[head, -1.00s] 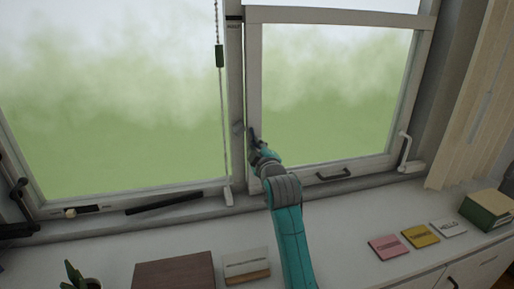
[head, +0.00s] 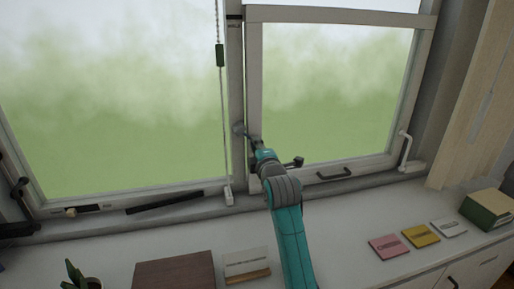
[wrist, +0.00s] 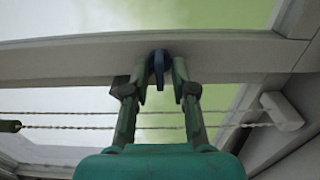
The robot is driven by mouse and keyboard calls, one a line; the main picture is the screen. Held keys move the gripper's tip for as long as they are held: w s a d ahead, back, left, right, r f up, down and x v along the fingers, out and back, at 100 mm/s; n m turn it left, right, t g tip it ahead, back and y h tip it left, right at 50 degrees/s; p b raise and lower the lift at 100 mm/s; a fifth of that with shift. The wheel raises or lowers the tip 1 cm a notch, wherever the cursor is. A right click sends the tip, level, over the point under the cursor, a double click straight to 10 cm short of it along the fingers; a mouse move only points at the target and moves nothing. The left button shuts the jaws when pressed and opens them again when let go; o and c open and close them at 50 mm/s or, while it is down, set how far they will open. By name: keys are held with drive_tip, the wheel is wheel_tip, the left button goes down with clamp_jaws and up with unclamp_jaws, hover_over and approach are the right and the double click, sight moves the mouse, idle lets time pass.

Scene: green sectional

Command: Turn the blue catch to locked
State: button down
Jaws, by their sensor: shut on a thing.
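The blue catch (wrist: 158,66) is a small dark-blue lever on the pale window frame, in the upper middle of the wrist view. My gripper (wrist: 161,82) has one finger on each side of it and is shut on it. In the head view my gripper (head: 252,141) reaches the upright frame between the two window panes. The catch is too small and too covered by the fingers there to make out clearly. I see no readable locked mark near it.
A blind cord with a green toggle (head: 220,55) hangs just left of my gripper; its two strands cross the wrist view behind the fingers. A dark window handle (head: 334,174) is at lower right.

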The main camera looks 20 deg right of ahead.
idle(0.3)
drive_tip(key=c, duration=1)
unclamp_jaws()
drive_tip(key=shift+o, duration=0.2)
drive_tip(key=s, duration=1.2)
drive_tip(key=shift+f, duration=0.1)
